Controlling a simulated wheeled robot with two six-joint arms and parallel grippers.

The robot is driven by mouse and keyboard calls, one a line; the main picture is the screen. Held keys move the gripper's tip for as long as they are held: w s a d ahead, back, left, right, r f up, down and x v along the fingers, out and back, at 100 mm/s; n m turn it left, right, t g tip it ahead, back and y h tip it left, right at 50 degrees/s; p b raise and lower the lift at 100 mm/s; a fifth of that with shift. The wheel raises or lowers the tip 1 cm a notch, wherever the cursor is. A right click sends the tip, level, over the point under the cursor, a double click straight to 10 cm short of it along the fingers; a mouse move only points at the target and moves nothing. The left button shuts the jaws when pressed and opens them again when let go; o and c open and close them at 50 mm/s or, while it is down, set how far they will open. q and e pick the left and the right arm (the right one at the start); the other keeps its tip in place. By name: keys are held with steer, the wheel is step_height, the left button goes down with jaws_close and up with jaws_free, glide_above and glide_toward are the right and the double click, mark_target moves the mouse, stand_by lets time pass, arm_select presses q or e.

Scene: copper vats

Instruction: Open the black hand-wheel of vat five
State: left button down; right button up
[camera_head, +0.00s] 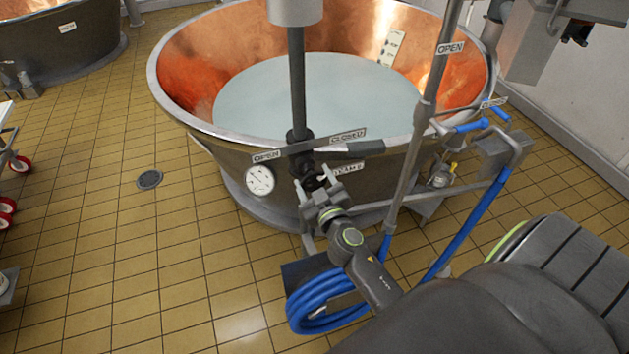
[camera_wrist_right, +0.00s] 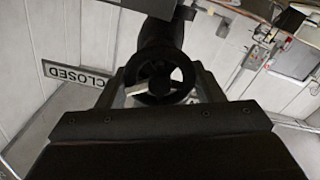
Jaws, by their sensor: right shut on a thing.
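The copper vat (camera_head: 172,78) stands in the middle of the head view, with pale liquid inside. A grey vertical pipe (camera_head: 297,80) comes down in front of it to a dark valve. The black hand-wheel (camera_head: 312,182) sits at the valve's lower front, partly hidden by my right gripper (camera_head: 319,190). In the right wrist view the wheel (camera_wrist_right: 158,68) is a dark ring with spokes, between the fingers of my gripper (camera_wrist_right: 160,88). My right gripper is shut on the wheel. My left gripper does not show.
Signs reading OPEN (camera_head: 267,156) and CLOSED (camera_head: 348,135) flank the valve. A round gauge (camera_head: 260,180) is at left. A coiled blue hose (camera_head: 318,302) hangs below, and a grey pipe (camera_head: 412,160) rises at right. The tiled floor (camera_head: 110,240) at left is clear around a drain (camera_head: 149,180).

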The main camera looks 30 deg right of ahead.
steer(key=n, duration=0.7)
steer(key=shift+a+n, duration=0.1)
steer(key=shift+n, duration=0.2)
steer(key=n, duration=0.4)
steer(key=shift+f, duration=0.15)
steer(key=shift+n, duration=2.2)
steer(key=shift+f, duration=0.1)
steer(key=o, duration=1)
steer(key=shift+c, duration=0.2)
steer(key=shift+s, duration=0.1)
